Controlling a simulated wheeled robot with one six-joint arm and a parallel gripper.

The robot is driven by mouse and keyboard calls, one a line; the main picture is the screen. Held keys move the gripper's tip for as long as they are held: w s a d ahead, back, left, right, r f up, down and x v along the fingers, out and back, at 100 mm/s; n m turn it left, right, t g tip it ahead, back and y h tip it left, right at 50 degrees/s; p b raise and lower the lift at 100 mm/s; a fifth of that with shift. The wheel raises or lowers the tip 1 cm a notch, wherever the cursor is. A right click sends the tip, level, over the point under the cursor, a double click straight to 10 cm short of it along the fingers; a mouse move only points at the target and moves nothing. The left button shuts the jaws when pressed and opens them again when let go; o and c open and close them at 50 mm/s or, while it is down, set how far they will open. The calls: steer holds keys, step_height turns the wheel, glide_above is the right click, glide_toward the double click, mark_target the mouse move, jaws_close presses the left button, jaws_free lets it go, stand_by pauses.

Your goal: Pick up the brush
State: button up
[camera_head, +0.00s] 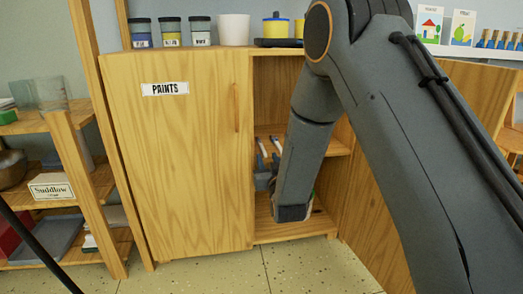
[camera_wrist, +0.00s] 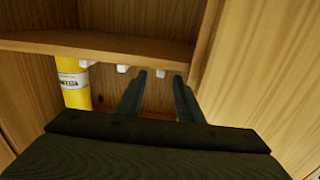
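My gripper (camera_wrist: 159,90) points into the open right part of a wooden cabinet (camera_head: 180,150). Its two dark fingers are spread apart with nothing visible between them. In the head view, my arm hides most of the gripper. Two slim blue-and-white objects (camera_head: 262,147), perhaps brushes, show at the middle shelf just above the gripper. In the wrist view, several small white ends (camera_wrist: 122,68) show at the underside of the shelf edge, beyond the fingertips. I cannot tell whether they belong to the brush. No whole brush is clearly visible.
A yellow bottle (camera_wrist: 73,83) stands left of the fingers under the shelf (camera_wrist: 100,45). The cabinet's side wall (camera_wrist: 245,60) is close on the right. Paint jars (camera_head: 171,31), a white cup (camera_head: 233,30) and a yellow pot (camera_head: 276,28) stand on top of the cabinet.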

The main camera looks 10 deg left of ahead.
mark_target(266, 155)
steer(key=shift+b+x, duration=0.85)
steer(key=shift+x, duration=1)
steer(key=shift+c, duration=0.3)
jaws_close()
